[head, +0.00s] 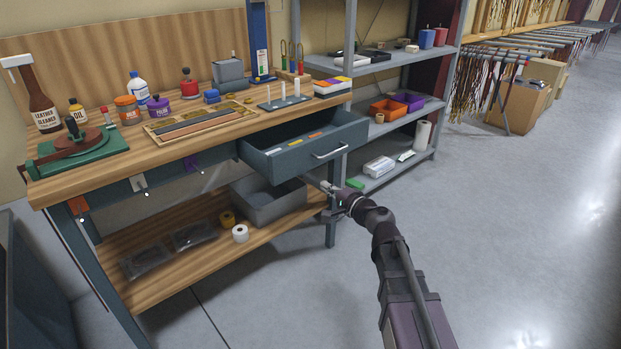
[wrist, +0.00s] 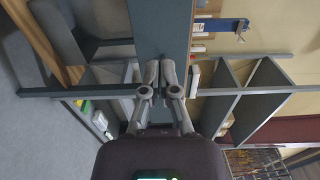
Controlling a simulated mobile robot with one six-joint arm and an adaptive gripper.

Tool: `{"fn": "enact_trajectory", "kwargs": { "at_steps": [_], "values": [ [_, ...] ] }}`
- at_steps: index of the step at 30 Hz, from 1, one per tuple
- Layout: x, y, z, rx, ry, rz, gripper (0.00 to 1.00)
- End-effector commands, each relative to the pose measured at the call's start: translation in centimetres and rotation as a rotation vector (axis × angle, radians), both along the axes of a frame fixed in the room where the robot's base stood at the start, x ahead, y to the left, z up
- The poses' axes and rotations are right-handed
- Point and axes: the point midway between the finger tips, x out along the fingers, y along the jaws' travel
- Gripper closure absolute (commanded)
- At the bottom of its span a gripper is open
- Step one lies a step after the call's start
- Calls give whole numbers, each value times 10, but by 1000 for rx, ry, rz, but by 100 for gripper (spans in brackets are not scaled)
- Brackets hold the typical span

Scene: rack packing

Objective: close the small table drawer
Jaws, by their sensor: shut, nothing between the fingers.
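The small table drawer (head: 290,158) is a blue-grey box under the workbench top, at its right end. It is pulled out, with a pale bar handle (head: 330,150) on its front and a few coloured items inside. My gripper (head: 327,187) is shut and empty, just below the drawer front in the head view. In the wrist view my gripper (wrist: 162,78) has its fingers together, pointing at a blue-grey panel (wrist: 160,30) that looks like the drawer front. I cannot tell whether the fingertips touch it.
The wooden workbench (head: 110,165) carries bottles, jars and tools. A grey bin (head: 268,207) and tape rolls (head: 240,233) sit on its lower shelf. A grey shelf rack (head: 400,158) stands to the right of the drawer.

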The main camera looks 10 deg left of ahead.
Motion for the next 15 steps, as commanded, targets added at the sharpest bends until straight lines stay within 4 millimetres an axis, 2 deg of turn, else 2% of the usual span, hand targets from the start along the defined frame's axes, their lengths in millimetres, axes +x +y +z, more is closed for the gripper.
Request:
{"fn": "enact_trajectory", "kwargs": {
  "at_steps": [8,15],
  "values": [
    [17,19,0,0,0,1,100],
    [39,47,0,0,0,1,100]
  ]
}}
